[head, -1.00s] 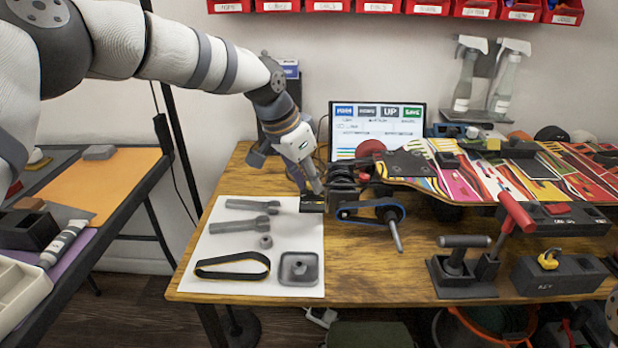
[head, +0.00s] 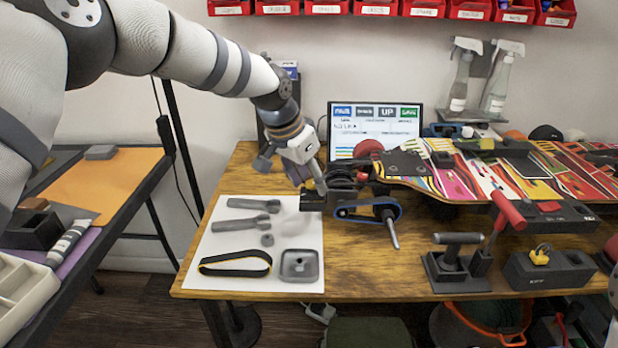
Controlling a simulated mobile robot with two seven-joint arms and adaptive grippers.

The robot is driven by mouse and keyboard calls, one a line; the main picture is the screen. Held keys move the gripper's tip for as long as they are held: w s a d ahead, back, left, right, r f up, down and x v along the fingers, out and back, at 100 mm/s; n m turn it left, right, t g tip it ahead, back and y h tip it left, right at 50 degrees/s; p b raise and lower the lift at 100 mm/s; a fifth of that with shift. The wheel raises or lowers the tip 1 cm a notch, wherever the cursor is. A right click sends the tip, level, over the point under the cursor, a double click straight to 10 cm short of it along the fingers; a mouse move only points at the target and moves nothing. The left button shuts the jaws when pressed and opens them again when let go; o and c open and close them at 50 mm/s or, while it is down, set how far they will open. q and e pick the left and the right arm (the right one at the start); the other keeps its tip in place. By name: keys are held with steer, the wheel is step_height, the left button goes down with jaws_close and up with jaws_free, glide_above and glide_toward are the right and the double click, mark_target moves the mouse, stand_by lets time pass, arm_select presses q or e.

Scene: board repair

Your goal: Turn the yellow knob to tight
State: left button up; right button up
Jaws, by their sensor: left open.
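My left gripper (head: 306,183) is open at the left end of the skateboard truck assembly, pointing down. A small yellow part (head: 310,184), which looks like the yellow knob, shows between or just behind its fingers, on top of a small black block (head: 312,201). The gripper hides most of it, so I cannot tell whether the fingers touch it or which way it is turned. Another yellow piece (head: 540,256) stands on a dark box (head: 546,274) at the right front, well away from the gripper. My right gripper is not in view.
A white sheet (head: 215,271) with grey tools, a black belt (head: 235,264) and a square grey part lies left. The skateboard (head: 470,168) is at the back right, a screen (head: 376,130) behind. A red-handled lever (head: 508,208) stands right.

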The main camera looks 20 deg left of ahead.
arm_select(q)
steer(key=v, duration=1.2)
